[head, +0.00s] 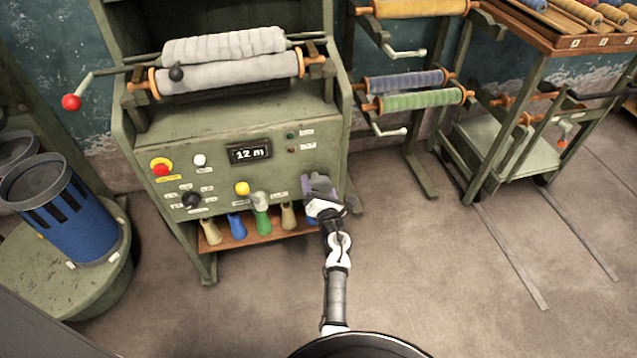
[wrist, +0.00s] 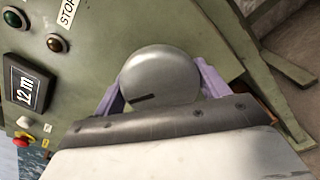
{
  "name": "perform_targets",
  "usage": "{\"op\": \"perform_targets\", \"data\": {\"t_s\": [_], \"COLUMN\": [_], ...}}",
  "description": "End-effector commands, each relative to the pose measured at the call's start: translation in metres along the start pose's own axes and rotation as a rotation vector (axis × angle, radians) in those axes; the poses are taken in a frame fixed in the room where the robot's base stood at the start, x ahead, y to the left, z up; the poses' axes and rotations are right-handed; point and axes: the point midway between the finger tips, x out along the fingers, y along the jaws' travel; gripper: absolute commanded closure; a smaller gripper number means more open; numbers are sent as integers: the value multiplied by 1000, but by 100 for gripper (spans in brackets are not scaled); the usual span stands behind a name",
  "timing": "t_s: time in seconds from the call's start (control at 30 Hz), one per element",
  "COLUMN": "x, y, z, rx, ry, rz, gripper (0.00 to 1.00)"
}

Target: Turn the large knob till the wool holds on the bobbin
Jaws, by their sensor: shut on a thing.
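The large knob (wrist: 160,72) is a round grey disc with a dark slot mark on the green machine's front panel. My gripper (wrist: 160,88) has its purple fingers on either side of it, shut on the knob. In the head view, my gripper (head: 319,186) is at the panel's lower right and largely hides the knob. A bobbin (head: 232,73) wound with pale grey wool lies across the top of the machine, with a second pale wool roll (head: 225,45) behind it. The display (head: 250,152) reads 12 m.
The panel has a red button (head: 161,168), a yellow button (head: 242,188) and a black knob (head: 191,200). Coloured cones (head: 237,226) stand on a shelf below. A blue bin (head: 62,215) is at left.

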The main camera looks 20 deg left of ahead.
Motion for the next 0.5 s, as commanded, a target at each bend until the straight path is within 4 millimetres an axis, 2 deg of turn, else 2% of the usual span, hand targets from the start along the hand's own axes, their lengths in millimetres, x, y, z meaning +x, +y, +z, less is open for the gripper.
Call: {"op": "perform_targets", "data": {"t_s": [0.5], "x": [0], "y": [2], "z": [3], "rx": [490], "ry": [0], "rz": [0], "gripper": [49]}}
